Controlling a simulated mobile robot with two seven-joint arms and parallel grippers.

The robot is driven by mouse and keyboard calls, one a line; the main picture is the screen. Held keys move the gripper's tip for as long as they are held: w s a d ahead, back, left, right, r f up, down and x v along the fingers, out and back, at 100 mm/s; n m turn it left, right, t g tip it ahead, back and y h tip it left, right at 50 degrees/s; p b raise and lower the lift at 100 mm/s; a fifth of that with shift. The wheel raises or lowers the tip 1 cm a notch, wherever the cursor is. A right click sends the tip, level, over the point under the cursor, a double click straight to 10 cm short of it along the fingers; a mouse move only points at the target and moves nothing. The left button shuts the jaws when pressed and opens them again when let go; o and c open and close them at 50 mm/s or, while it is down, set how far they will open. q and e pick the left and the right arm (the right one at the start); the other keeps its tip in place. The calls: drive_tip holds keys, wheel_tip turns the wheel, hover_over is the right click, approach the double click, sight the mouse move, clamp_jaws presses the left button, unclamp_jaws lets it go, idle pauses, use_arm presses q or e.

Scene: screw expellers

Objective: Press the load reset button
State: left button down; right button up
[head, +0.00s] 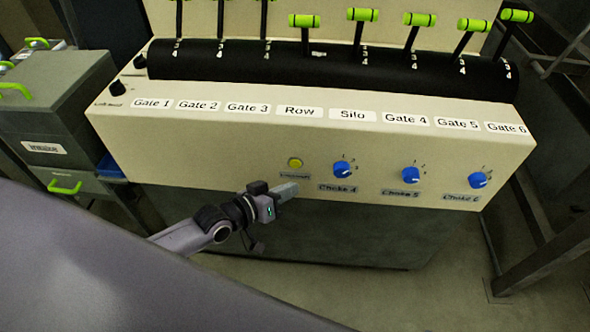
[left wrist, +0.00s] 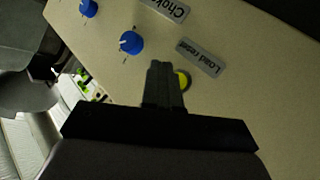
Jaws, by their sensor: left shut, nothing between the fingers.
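The load reset button is a small round yellow button (head: 295,162) on the front of the cream panel (head: 230,150), left of the blue Choke 4 knob (head: 342,169). In the left wrist view the yellow button (left wrist: 185,78) shows right beside my fingers, partly hidden by them, near its "Load reset" label (left wrist: 199,57). My left gripper (head: 290,187) is shut and empty, just below the button in the head view. Its closed fingers (left wrist: 161,70) point towards the panel. I cannot tell whether they touch it. My right gripper is not in view.
Blue knobs for Choke 5 (head: 411,174) and Choke 6 (head: 478,180) sit farther right. A row of green-tipped levers (head: 362,25) stands on the black drum (head: 330,68) above. A grey-green cabinet (head: 60,110) stands at the left. The panel left of the button is clear.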

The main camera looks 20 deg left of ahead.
sight(295, 164)
use_arm(q)
drive_tip(key=shift+w+a+b, duration=0.3)
drive_tip(key=shift+w+b, duration=0.2)
drive_tip(key=shift+w, duration=0.45)
drive_tip(key=shift+w+a+b, duration=0.25)
drive_tip(key=shift+w+b, duration=0.25)
drive_tip(key=shift+w, duration=0.4)
drive_tip(key=shift+w, duration=0.1)
idle(0.5)
drive_tip(key=shift+w+a+b, duration=0.15)
drive_tip(key=shift+w+b, duration=0.15)
